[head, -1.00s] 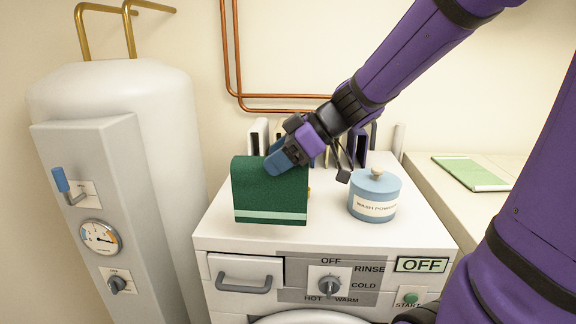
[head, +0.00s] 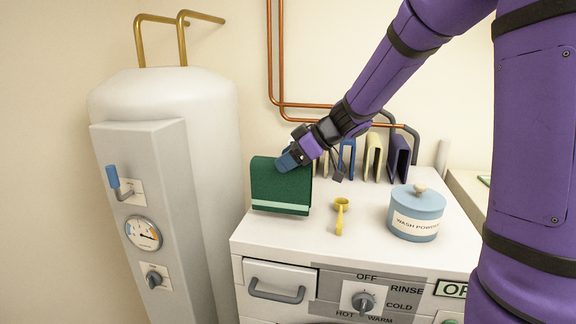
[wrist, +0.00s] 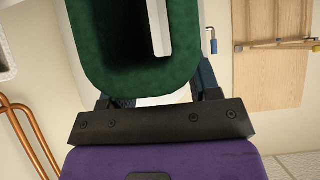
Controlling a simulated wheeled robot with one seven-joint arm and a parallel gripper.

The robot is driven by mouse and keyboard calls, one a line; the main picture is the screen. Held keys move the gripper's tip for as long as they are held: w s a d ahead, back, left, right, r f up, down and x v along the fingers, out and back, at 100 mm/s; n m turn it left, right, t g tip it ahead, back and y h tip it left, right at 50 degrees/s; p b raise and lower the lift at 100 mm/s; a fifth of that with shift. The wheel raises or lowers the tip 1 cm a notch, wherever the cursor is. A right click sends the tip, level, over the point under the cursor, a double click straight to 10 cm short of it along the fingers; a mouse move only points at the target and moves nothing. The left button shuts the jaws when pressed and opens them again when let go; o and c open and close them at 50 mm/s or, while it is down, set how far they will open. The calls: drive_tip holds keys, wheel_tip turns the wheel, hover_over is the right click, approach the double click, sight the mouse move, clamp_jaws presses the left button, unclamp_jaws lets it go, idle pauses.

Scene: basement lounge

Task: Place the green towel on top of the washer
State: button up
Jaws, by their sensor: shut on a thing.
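The green towel (head: 281,185) is folded, with a pale stripe near its lower edge. In the head view it is at the back left of the washer (head: 300,236), near the washer's left edge. I cannot tell whether its lower edge touches the top. My gripper (head: 288,160) is shut on the towel's upper right part. In the wrist view the towel (wrist: 93,65) fills the space ahead of the jaws and hides much of what lies beyond.
A yellow scoop (head: 340,215) and a blue wash powder jar (head: 417,212) stand on the washer to the right. Several folded cloths, including a purple one (head: 398,157), stand along the back. A white boiler (head: 165,100) is at the left, with copper pipes (head: 276,60) behind.

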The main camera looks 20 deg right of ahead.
drive_tip(key=shift+f, duration=0.85)
drive_tip(key=o, duration=1.3)
drive_tip(key=shift+f, duration=0.1)
drive_tip(key=shift+c, duration=0.2)
